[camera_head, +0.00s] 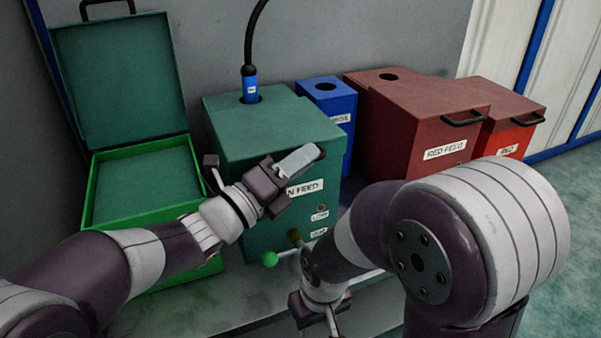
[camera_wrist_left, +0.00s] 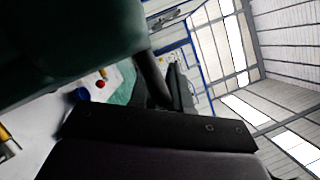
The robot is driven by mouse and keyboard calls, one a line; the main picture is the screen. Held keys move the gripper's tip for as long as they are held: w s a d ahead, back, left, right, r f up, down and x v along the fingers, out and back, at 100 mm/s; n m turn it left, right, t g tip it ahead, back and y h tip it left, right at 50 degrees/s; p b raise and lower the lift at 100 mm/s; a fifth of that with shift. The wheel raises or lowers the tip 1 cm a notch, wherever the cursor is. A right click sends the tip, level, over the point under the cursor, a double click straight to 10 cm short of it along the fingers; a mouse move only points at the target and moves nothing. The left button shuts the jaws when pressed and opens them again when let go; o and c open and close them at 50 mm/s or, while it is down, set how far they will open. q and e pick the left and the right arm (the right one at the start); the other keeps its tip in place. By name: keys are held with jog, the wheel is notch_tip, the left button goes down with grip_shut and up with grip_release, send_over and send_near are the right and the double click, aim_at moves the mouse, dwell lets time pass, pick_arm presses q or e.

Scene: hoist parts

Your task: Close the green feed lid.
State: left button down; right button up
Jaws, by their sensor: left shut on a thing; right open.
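The green feed box (camera_head: 265,215) stands mid-view, partly hidden by my left arm, its label partly readable as "N FEED". Its dark green lid (camera_head: 265,125) looks lowered over the box; I cannot tell whether a gap remains. My left gripper (camera_head: 300,163) is at the lid's front edge, shut on a dark handle. In the left wrist view the black handle bar (camera_wrist_left: 154,80) runs from the dark green lid (camera_wrist_left: 70,40) to the jaws. My right gripper (camera_head: 320,310) is open and low in front of the box, partly hidden by its arm.
A bright green box (camera_head: 140,182) with its own lid (camera_head: 120,80) upright stands left. A blue plug on a cable (camera_head: 250,85) sits in the feed box's top. A blue box (camera_head: 330,105) and red feed box (camera_head: 415,125) stand right.

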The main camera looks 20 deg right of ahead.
pick_arm(q)
jog(key=shift+f, duration=0.3)
pick_arm(e)
jog(key=shift+f, duration=0.55)
pick_arm(q)
jog(key=c, duration=1.4)
grip_release()
jog(key=shift+f, duration=0.1)
jog(key=shift+c, duration=0.2)
jog(key=shift+a, duration=0.15)
jog(key=p+v, duration=0.2)
jog(key=v, duration=1)
jog(key=shift+a, duration=0.2)
pick_arm(e)
notch_tip(320, 180, up, 2)
jog(key=shift+r, duration=0.25)
pick_arm(q)
jog(key=shift+s+f, duration=0.1)
jog(key=shift+f, duration=0.05)
pick_arm(e)
jog(key=shift+s, duration=0.1)
